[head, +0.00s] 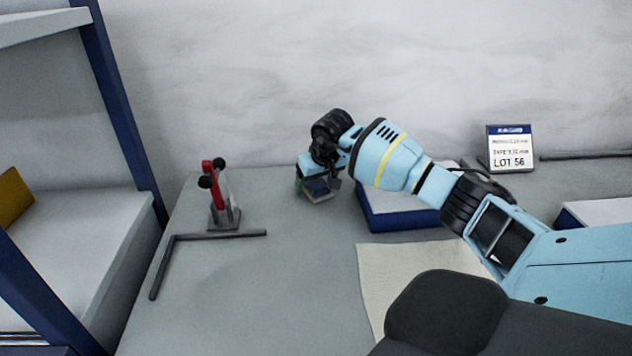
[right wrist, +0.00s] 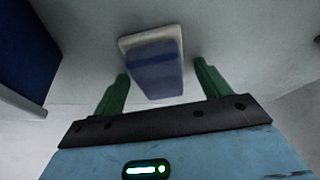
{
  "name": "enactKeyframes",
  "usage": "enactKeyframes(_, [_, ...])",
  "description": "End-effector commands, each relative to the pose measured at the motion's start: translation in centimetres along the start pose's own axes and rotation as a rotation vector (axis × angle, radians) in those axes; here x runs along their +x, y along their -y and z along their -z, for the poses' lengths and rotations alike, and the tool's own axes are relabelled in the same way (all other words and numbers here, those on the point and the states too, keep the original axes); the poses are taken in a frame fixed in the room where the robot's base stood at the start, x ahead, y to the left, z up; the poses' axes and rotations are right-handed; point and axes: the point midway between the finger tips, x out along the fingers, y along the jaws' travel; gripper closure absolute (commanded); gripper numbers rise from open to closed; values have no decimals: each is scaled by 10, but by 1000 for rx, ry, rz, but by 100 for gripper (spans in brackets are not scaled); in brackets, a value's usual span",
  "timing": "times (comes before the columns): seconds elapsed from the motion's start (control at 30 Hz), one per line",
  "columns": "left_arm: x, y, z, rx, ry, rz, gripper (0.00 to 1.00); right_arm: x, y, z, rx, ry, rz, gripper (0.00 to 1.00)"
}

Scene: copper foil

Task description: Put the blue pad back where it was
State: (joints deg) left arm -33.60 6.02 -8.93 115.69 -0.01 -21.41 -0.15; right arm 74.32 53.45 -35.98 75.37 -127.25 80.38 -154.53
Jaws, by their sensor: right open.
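The blue pad (head: 317,187) is at the back middle of the grey table, on a pale base or layer (head: 322,198). In the right wrist view the blue pad (right wrist: 155,76) lies between two green fingers, with the pale layer (right wrist: 130,42) showing at its edge. My right gripper (head: 316,183) points down over the pad. Its fingers are spread, one on each side of the pad, with gaps showing in the right wrist view (right wrist: 160,72). I cannot tell whether the pad rests on the table or how far below the fingertips it is. My left gripper is not in view.
A blue tray (head: 400,220) stands just right of the gripper, partly behind my arm. A red clamp-like tool (head: 222,190) and a dark L-shaped bar (head: 215,236) are to the left. A beige sheet (head: 385,280) lies in front. A LOT 56 sign (head: 510,150) stands at the back right.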

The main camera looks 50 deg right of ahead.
Motion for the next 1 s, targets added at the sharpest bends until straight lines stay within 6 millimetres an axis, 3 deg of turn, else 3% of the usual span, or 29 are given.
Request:
enactKeyframes(0.27, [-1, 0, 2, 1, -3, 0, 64, -11, -1, 2, 0, -2, 0, 24])
enactKeyframes(0.7, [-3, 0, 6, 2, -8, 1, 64, -93, 0, 2, -1, -3, 0, 24])
enactKeyframes(1.0, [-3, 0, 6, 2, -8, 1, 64, -120, 0, 1, 0, 1, 0, 24])
